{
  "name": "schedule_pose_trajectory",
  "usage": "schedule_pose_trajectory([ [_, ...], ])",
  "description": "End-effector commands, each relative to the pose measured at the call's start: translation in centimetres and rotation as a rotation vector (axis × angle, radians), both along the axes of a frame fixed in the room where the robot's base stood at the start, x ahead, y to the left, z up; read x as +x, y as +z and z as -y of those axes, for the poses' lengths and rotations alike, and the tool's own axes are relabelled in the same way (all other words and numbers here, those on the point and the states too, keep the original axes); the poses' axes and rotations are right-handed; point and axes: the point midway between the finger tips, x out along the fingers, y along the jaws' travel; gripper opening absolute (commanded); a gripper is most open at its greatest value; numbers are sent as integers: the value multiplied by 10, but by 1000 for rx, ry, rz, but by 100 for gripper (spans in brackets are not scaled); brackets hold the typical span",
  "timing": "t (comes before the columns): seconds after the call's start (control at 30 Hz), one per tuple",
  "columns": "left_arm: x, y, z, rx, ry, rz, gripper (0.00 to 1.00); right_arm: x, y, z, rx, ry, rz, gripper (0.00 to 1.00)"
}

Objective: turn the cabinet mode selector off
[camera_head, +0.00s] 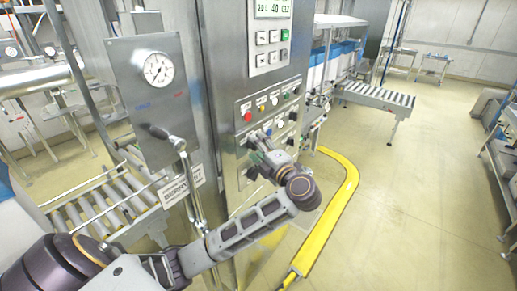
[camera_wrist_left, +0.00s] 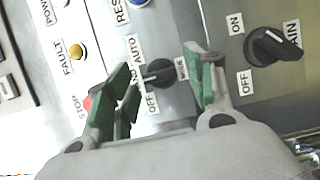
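The mode selector (camera_wrist_left: 160,73) is a small black knob on the cabinet's metal panel in the left wrist view. Labels around it read AUTO, OFF and a partly covered MODE. Its handle lies roughly crosswise in that view, with its end toward the left finger. My left gripper (camera_wrist_left: 166,78) is open, its green-padded fingers on either side of the knob. I cannot tell whether they touch it. In the head view my left gripper (camera_head: 262,157) is at the front of the cabinet (camera_head: 228,75) and hides the selector. My right gripper is not in view.
A larger black main switch (camera_wrist_left: 272,46) marked ON and OFF sits right of the selector. A yellow fault button (camera_wrist_left: 78,52) and red stop button (camera_wrist_left: 88,103) are left. A pressure gauge (camera_head: 158,69) and a yellow floor barrier (camera_head: 340,196) flank my arm.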

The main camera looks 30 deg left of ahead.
Motion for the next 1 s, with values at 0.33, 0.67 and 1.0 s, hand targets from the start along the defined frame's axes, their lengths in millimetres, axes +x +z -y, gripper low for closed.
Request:
schedule_pose_trajectory([
  [0.33,0,0,0,-1,0,0,10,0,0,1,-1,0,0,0],
  [0.67,0,-2,0,-4,0,17,10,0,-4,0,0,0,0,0],
  [1.0,0,-5,0,-11,1,102,10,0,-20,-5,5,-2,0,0],
])
